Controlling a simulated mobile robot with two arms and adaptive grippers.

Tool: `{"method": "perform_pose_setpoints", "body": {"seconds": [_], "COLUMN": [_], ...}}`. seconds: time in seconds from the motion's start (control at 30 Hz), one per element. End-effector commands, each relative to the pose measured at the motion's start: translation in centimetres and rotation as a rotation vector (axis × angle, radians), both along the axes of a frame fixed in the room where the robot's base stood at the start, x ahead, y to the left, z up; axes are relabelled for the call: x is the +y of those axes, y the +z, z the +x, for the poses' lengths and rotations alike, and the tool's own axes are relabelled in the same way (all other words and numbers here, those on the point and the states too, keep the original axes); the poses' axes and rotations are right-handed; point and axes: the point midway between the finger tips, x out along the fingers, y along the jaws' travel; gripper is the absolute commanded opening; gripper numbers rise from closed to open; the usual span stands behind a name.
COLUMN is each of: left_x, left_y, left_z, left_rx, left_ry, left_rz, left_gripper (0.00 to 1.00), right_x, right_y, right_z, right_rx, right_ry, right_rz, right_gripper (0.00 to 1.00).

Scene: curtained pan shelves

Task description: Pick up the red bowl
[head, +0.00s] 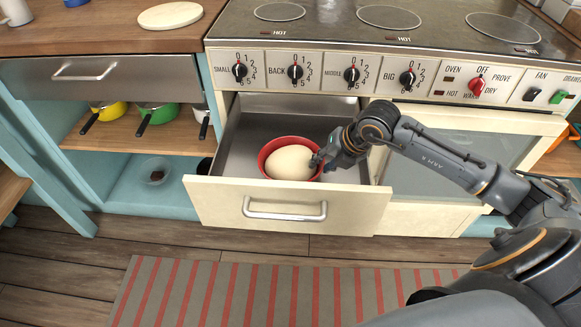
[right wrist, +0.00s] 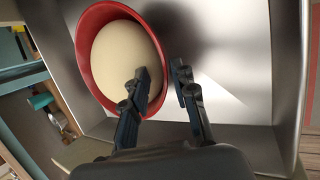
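The red bowl (head: 284,141) sits in the open drawer below the stove, with a large cream egg-shaped thing (head: 290,163) in it. In the right wrist view the bowl (right wrist: 83,62) and the egg-shaped thing (right wrist: 118,50) fill the upper left. My right gripper (head: 317,162) is at the bowl's right side. In the right wrist view its fingers (right wrist: 160,78) are apart, one over the bowl's inside near the egg-shaped thing, the other outside the rim. Whether either finger touches the bowl cannot be told. My left gripper is not in view.
The drawer front (head: 215,200) with its metal handle (head: 285,214) stands out over the floor. The drawer floor right of the bowl is bare. Yellow (head: 108,111) and green (head: 157,114) pans stand on the left shelf. A striped rug (head: 240,290) lies in front.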

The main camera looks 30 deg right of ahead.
Motion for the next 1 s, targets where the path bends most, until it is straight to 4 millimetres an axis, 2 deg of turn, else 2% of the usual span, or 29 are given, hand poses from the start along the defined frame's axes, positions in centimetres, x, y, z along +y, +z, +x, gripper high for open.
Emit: {"method": "perform_pose_setpoints", "body": {"seconds": [0.17, 0.4, 0.73, 0.87, 1.0], "left_x": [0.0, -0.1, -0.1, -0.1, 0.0], "left_y": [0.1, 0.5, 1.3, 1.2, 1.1], "left_z": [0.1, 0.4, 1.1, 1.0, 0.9], "left_rx": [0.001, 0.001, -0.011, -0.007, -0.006], "left_ry": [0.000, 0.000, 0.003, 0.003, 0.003], "left_rz": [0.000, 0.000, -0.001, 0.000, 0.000], "left_gripper": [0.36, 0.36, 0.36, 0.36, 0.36], "right_x": [0.0, 0.2, 0.3, 0.3, 0.2], "right_y": [-1.2, -4.2, -4.8, -4.8, -4.8], "right_z": [0.8, 2.6, 2.9, 2.9, 2.9], "right_rx": [0.000, 0.000, -0.001, -0.001, 0.000], "right_ry": [-0.001, -0.001, 0.000, 0.000, 0.000], "right_rz": [0.000, 0.001, -0.001, -0.001, -0.002], "right_gripper": [0.27, 0.27, 0.27, 0.01, 0.00]}}
